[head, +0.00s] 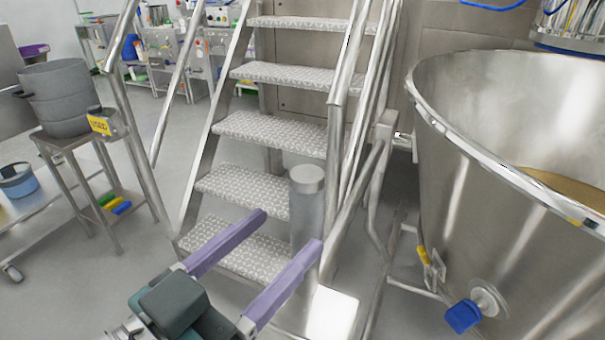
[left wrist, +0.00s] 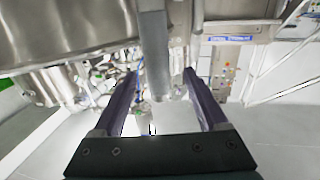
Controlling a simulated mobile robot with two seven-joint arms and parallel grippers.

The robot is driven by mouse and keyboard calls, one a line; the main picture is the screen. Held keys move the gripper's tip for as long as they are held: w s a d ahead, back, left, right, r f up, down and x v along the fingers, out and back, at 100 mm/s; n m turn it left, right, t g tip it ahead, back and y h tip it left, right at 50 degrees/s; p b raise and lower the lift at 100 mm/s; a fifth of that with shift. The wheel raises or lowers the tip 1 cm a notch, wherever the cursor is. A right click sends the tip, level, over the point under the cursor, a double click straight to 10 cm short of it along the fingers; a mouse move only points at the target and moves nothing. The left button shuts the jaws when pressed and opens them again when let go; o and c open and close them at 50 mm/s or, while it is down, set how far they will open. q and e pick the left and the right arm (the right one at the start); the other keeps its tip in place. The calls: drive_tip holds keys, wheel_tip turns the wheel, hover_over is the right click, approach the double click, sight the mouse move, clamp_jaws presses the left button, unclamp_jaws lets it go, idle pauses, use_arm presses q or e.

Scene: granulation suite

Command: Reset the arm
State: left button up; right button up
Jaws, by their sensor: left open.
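My left gripper (head: 290,228) comes in from the bottom of the head view, with two long purple fingers spread wide apart. It is open and points toward the metal steps. A grey metal cylinder with a pale round top (head: 307,180) shows just beyond the fingertips, in front of the steps; its lower part is partly hidden by a finger. In the left wrist view my left gripper (left wrist: 161,72) shows open, with a grey cylinder (left wrist: 154,50) in line with the gap between the fingers. I cannot tell how far it is from them. My right gripper is not in view.
A metal staircase (head: 270,122) with handrails stands ahead. A large steel bowl (head: 450,180) with a blue-knobbed fitting (head: 463,316) is close on the right. A stand with grey tubs (head: 55,95) and a trolley are at left. Bare floor (head: 150,240) lies between.

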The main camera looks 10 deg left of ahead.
use_arm(q)
drive_tip(key=shift+r+p, duration=0.25)
drive_tip(key=shift+p, duration=0.1)
drive_tip(key=s+a+r+n+g+y+p, duration=0.2)
drive_tip(key=s+a+r+g+y+p, duration=0.2)
drive_tip(key=s+a+r+g+p, duration=0.4)
drive_tip(key=s+a+r+n+g+y+p, duration=0.2)
drive_tip(key=s+a+r+g+y+p, duration=0.3)
drive_tip(key=s+p, duration=0.5)
drive_tip(key=w+p+v, duration=0.2)
drive_tip(key=p+v, duration=0.9)
drive_tip(key=w+r+p+v, duration=0.1)
drive_tip(key=w+p+v, duration=0.2)
drive_tip(key=p+v, duration=0.9)
drive_tip(key=w+r+p+v, duration=0.1)
drive_tip(key=w+p+v, duration=0.2)
drive_tip(key=p+v, duration=0.8)
drive_tip(key=shift+w+d+r+t+p, duration=0.2)
drive_tip(key=shift+r+t+p, duration=0.1)
drive_tip(key=shift+r+t, duration=0.1)
drive_tip(key=shift+f, duration=0.1)
